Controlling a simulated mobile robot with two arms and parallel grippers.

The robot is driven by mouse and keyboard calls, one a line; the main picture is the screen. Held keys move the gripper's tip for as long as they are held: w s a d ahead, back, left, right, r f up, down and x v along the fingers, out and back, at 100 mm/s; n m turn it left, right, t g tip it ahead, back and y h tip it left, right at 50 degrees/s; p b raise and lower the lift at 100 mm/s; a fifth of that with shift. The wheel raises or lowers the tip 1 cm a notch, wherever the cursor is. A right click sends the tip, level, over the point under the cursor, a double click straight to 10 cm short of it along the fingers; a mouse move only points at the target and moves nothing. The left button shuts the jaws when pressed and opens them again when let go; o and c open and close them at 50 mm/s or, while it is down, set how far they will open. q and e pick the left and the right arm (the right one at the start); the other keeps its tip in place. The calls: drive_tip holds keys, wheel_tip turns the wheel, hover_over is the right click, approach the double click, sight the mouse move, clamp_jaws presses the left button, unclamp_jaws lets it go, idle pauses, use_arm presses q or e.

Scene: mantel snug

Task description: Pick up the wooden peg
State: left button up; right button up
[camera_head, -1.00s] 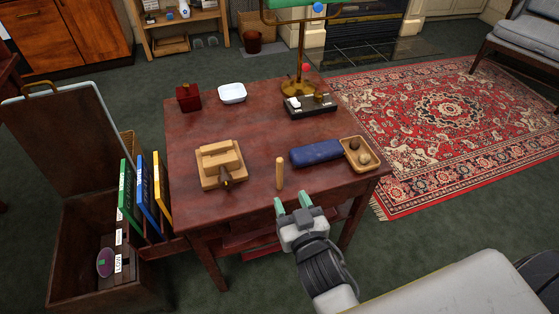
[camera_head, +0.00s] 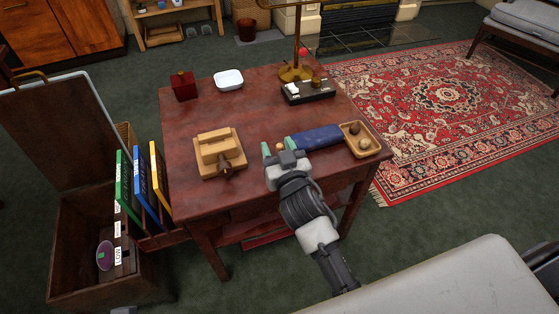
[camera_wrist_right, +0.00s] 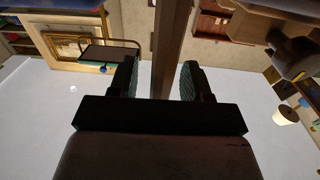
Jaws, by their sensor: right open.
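The wooden peg (camera_head: 280,147) stands upright near the front edge of the dark red table (camera_head: 240,118). In the head view only its pale top shows, with my right gripper hiding the rest. My right gripper (camera_head: 279,149) is open, with its green-padded fingertips on either side of the peg. In the right wrist view, a brown bar, which looks like the peg (camera_wrist_right: 172,45), passes between the two open fingers (camera_wrist_right: 160,82). Gaps show on both sides of it, the left one wider. My left gripper is not in view.
A wooden block device (camera_head: 219,152) sits left of the peg. A blue case (camera_head: 318,137) lies close on the right, beside a wooden tray (camera_head: 358,142) with round items. A dark base (camera_head: 307,92) and brass lamp stand (camera_head: 296,70) are farther back. The middle of the table is clear.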

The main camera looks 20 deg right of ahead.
drive_tip(key=shift+w, duration=0.25)
clamp_jaws()
drive_tip(key=shift+r, duration=0.15)
